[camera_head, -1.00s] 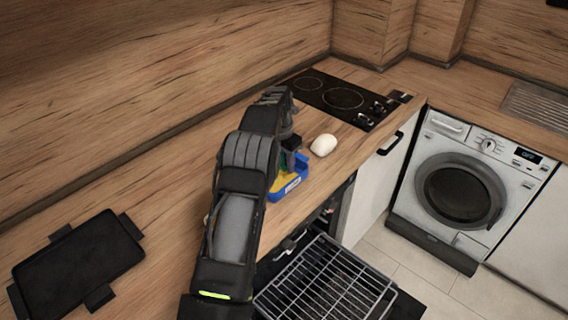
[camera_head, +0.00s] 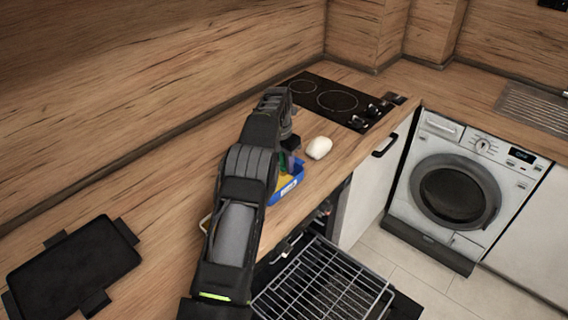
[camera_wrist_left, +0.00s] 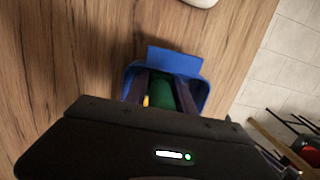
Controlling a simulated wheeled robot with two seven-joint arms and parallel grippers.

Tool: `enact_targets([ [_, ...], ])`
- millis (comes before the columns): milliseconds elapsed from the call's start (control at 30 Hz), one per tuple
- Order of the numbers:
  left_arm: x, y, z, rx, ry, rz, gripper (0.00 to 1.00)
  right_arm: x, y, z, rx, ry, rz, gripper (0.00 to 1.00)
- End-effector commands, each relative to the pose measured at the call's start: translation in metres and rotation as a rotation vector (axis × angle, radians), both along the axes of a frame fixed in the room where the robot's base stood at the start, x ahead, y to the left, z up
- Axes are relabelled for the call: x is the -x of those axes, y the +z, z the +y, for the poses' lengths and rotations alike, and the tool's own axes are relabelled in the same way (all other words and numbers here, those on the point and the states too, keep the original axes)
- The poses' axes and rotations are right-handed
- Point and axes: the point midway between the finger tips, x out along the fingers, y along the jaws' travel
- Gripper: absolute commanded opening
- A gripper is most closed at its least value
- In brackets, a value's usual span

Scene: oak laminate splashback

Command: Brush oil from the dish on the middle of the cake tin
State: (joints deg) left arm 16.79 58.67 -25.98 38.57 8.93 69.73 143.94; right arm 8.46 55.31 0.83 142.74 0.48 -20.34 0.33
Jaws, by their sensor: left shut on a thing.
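A blue dish (camera_head: 290,188) with something yellow inside stands on the counter near its front edge, partly hidden by my left arm. My left gripper (camera_head: 289,152) is over the dish, shut on a green thing, perhaps the brush handle. In the left wrist view the green thing (camera_wrist_left: 160,93) sits between the two dark fingers, with the blue dish (camera_wrist_left: 175,60) around and below them. Its lower end is hidden, so I cannot tell whether it touches the dish. A flat black tin (camera_head: 75,268) with side handles, likely the cake tin, lies at the lower left.
A white rounded object (camera_head: 319,148) lies just beyond the dish. A black hob (camera_head: 338,100) is farther back. An open oven with a wire rack (camera_head: 325,285) is below the counter's front edge. A washing machine (camera_head: 455,190) stands at the right. Counter left of my arm looks clear up to the tin.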

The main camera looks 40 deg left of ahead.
Motion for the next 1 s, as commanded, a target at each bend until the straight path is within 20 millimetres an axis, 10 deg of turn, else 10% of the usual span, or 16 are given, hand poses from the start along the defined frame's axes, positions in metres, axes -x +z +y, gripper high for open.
enact_targets([
  [1000,0.000,0.072,0.000,0.001,0.000,0.000,0.00,0.000,0.000,0.000,0.000,0.000,0.000,0.36],
])
